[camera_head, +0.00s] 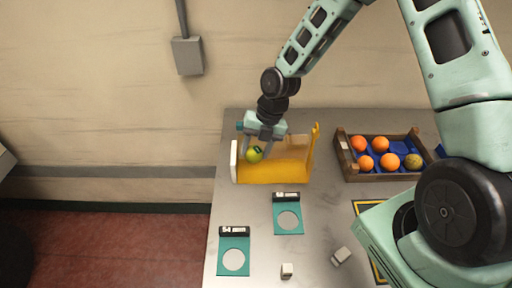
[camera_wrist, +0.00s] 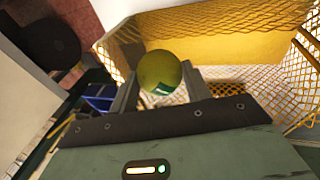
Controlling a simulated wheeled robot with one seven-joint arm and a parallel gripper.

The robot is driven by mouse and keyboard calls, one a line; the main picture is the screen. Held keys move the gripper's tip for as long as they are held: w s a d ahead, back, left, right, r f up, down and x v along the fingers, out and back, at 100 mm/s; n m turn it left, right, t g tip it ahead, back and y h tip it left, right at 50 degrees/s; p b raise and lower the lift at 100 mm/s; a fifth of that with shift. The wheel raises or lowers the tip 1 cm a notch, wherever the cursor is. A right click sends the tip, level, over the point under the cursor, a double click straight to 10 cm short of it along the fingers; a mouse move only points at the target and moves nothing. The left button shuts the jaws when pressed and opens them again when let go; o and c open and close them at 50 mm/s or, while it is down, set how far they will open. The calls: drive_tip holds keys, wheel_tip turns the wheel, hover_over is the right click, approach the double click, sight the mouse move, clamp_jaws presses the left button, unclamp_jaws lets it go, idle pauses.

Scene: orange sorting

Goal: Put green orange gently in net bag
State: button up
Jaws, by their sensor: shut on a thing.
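A yellow-green orange (camera_head: 254,154) is held between the fingers of my gripper (camera_head: 262,146), which is shut on it. The orange (camera_wrist: 160,71) also shows in the wrist view between the two fingertips, with a small dark green mark on its lower side. The yellow net bag (camera_head: 275,174) stands open on the table at the back left. My gripper holds the fruit at the left part of the bag's opening, near its white end panel (camera_head: 234,160). In the wrist view the yellow mesh (camera_wrist: 225,20) lies behind and around the fruit. I cannot tell how deep the fruit is.
A wooden crate (camera_head: 380,176) with blue lining holds several oranges, right of the bag. Two teal gauge cards with round holes, a nearer one (camera_head: 234,242) and a farther one (camera_head: 288,198), lie in front. Small pale blocks (camera_head: 287,270) lie near the front.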

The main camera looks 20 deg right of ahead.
drive_tip(key=shift+f+b, duration=0.6)
drive_tip(key=shift+f, duration=0.3)
drive_tip(key=o, duration=1.1)
drive_tip(key=shift+r, duration=0.1)
drive_tip(key=shift+r+p, duration=3.35)
drive_tip(key=shift+r, duration=0.55)
